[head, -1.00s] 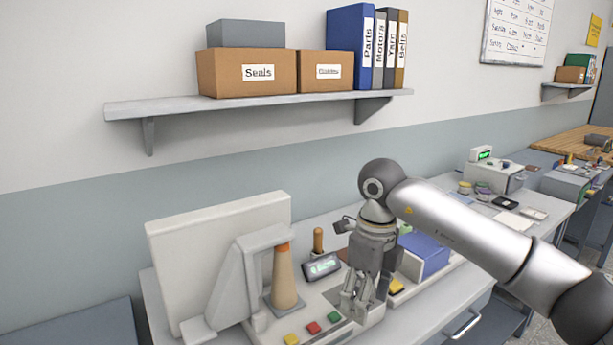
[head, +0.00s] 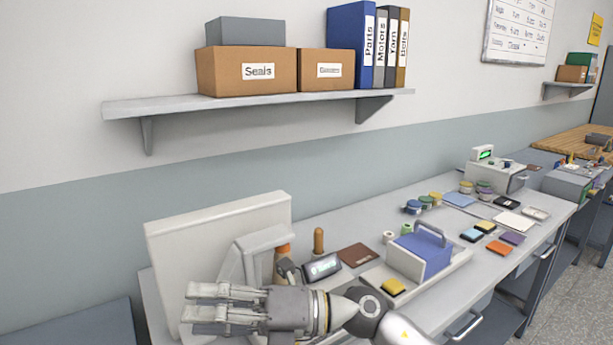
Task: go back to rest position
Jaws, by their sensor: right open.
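My right gripper (head: 208,306) is at the lower left of the head view, its fingers pointing left and spread open with nothing between them. It is in front of the white machine (head: 220,222), whose lower part and buttons it hides. An orange-topped cone (head: 283,252) on the machine is mostly hidden behind the gripper. My right arm comes in from the bottom edge. My left gripper is not in view.
A small display (head: 322,267) and a wooden-handled tool (head: 318,240) are just beyond the gripper. Bobbins and coloured pads lie farther along the bench. A shelf (head: 250,101) hangs above.

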